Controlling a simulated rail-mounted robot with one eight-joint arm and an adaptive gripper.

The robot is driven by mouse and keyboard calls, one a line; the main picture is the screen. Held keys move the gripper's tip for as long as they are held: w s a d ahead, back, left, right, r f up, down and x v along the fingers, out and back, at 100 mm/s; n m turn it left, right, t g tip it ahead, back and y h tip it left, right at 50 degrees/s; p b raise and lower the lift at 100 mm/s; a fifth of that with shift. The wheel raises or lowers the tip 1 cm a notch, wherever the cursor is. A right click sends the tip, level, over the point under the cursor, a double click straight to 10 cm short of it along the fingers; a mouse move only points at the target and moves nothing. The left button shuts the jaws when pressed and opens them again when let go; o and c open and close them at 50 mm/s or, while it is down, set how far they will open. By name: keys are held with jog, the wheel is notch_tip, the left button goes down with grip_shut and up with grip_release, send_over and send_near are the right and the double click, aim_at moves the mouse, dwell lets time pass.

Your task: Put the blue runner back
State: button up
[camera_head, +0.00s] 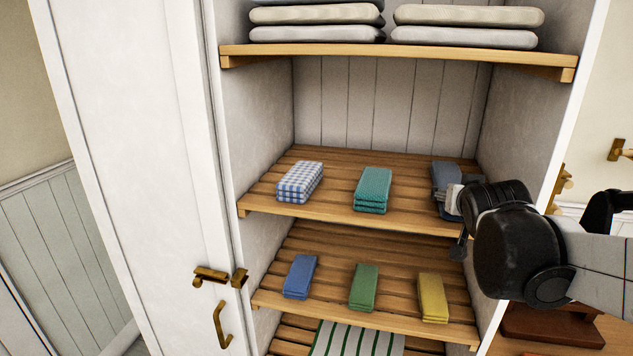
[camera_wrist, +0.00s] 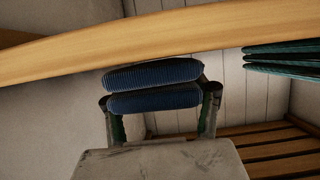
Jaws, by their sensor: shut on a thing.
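A dark blue, ribbed, folded cloth, the blue runner (camera_wrist: 155,88), lies between the two fingers of my gripper (camera_wrist: 160,96) in the wrist view. The fingers are shut on it, one at each side. In the head view the runner (camera_head: 444,176) shows at the right end of the shelf that bears the checked and teal cloths. My gripper (camera_head: 456,203) is there too, partly hidden by my wrist. Whether the runner touches the shelf is not clear. A lighter blue folded cloth (camera_head: 300,277) lies on the shelf below, apart from my gripper.
A blue-checked cloth (camera_head: 300,181) and a teal cloth (camera_head: 373,188) lie left of the runner on the slatted shelf (camera_head: 335,207). Green (camera_head: 363,287) and yellow (camera_head: 432,298) cloths lie below. Grey folded textiles (camera_head: 467,27) are above. The cabinet's right side wall is close to my gripper.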

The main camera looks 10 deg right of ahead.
jog(key=shift+f, duration=0.1)
jog(key=o, duration=1.6)
jog(key=shift+s+r, duration=0.15)
jog(key=shift+r, duration=0.05)
jog(key=v, duration=1.2)
jog(key=s+a+f+n+g+y, duration=0.2)
jog(key=s+a+f, duration=0.3)
jog(key=f, duration=0.3)
jog(key=s+a+f+n+g+y, duration=0.2)
jog(key=s+a+f, duration=0.3)
jog(key=a+f, duration=0.3)
jog(key=shift+s+g+y, duration=0.35)
jog(key=shift+g+y, duration=0.05)
jog(key=shift+g, duration=0.4)
